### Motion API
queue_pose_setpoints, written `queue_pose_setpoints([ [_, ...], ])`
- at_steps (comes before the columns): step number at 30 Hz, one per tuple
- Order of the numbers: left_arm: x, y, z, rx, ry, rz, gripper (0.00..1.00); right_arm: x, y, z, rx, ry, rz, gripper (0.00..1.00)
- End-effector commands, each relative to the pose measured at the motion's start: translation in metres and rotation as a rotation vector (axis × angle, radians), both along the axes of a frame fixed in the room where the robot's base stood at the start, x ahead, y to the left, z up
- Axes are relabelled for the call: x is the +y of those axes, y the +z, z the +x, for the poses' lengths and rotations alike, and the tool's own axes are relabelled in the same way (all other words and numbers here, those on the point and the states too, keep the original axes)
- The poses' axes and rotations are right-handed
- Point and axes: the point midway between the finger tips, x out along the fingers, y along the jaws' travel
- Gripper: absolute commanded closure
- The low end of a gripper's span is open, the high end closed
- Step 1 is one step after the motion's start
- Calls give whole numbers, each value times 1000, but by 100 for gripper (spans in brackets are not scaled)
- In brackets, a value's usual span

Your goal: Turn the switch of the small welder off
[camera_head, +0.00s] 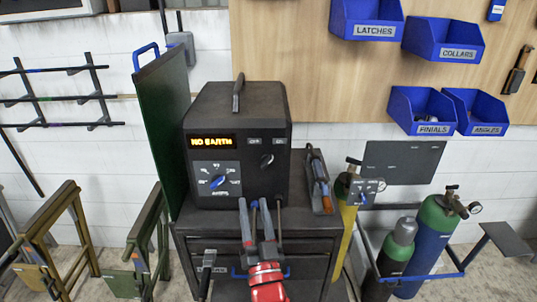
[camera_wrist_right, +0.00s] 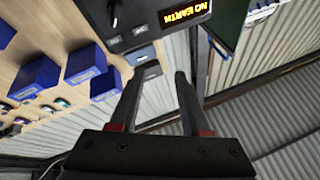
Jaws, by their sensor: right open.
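The small welder (camera_head: 240,115) is a dark box with a top handle, standing on a dark cabinet. Its orange display (camera_head: 212,142) reads NO EARTH and is lit. The switch (camera_head: 267,160) is a small dark knob on the right of the front, under two small labels; I cannot tell surely which label it points to. The switch also shows at the top of the right wrist view (camera_wrist_right: 115,13). My right gripper (camera_head: 253,202) is open and empty, in front of the welder and below the switch, apart from it. My left gripper is out of view.
A green panel (camera_head: 161,130) stands close on the left. A torch-like tool (camera_head: 319,185) lies on the right of the cabinet top (camera_head: 300,222). Gas cylinders (camera_head: 428,230) stand farther right.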

Motion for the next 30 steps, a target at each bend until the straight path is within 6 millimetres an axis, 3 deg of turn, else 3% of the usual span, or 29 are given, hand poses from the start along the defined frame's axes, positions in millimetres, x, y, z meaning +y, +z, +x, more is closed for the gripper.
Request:
queue_pose_setpoints([
  [1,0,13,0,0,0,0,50,-1,15,3,70,-13,48,53],
  [3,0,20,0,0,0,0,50,-10,16,7,182,-44,116,53],
  [9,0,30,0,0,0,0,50,-29,3,7,409,-110,272,53],
  [13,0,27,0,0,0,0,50,-33,-6,6,459,-125,308,53],
  [17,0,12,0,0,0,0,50,-32,-10,10,457,-125,313,53],
  [30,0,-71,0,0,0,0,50,-32,-14,33,453,-124,311,53],
])
